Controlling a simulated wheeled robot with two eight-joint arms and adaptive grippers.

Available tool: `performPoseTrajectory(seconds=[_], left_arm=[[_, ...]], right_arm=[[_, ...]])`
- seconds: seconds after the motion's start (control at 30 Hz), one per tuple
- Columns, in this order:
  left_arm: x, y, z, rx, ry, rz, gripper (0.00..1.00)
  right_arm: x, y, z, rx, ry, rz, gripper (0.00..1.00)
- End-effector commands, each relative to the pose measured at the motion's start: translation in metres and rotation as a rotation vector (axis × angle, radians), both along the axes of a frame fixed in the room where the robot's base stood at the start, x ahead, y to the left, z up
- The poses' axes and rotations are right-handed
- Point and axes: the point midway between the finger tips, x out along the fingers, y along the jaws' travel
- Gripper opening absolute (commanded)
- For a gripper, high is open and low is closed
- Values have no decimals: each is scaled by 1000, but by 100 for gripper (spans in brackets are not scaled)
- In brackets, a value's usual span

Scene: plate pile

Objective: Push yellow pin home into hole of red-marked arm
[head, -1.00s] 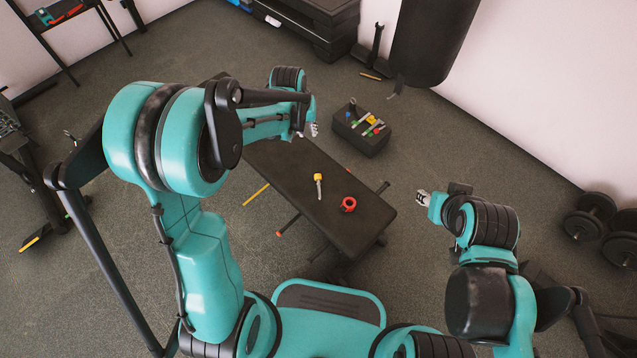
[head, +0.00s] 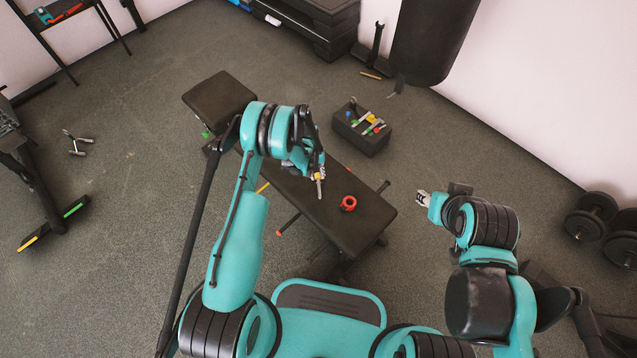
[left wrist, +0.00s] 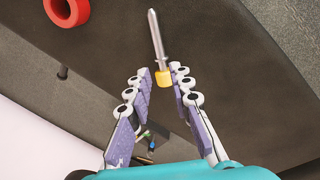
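The yellow pin (head: 319,186), with a yellow head and a grey metal shaft, lies on the dark bench (head: 345,228). In the left wrist view the pin (left wrist: 158,45) has its head between or just below the tips of my left gripper (left wrist: 159,72). The left fingers are apart and not clearly closed on it. In the head view my left gripper (head: 317,172) is at the pin's head. A bar with a red-orange end (head: 280,233) sticks out beside the bench; its hole cannot be made out. My right gripper (head: 423,198) is off the bench's right end, away from the pin.
A red ring-shaped collar (head: 348,203) lies on the bench, right of the pin; it also shows in the left wrist view (left wrist: 66,12). A black bin (head: 361,134) with several coloured-head pins stands on the floor behind. Dumbbells (head: 591,214) lie far right.

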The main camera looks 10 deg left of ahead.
Motion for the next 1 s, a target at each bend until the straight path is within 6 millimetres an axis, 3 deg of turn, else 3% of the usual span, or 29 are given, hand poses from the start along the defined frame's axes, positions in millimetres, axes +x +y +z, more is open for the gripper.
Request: performPoseTrajectory(seconds=[0.37,0.6,0.7,1.0], left_arm=[[2,-3,-51,0,-1,-1,21],[2,-4,-51,0,-1,-1,21],[2,-4,-51,0,-1,-1,0],[2,-3,-50,0,-1,-1,0]], right_arm=[[0,0,-29,0,0,0,38],[0,0,-28,0,0,0,38],[0,0,-28,0,0,0,38],[0,0,-27,0,0,0,38]])
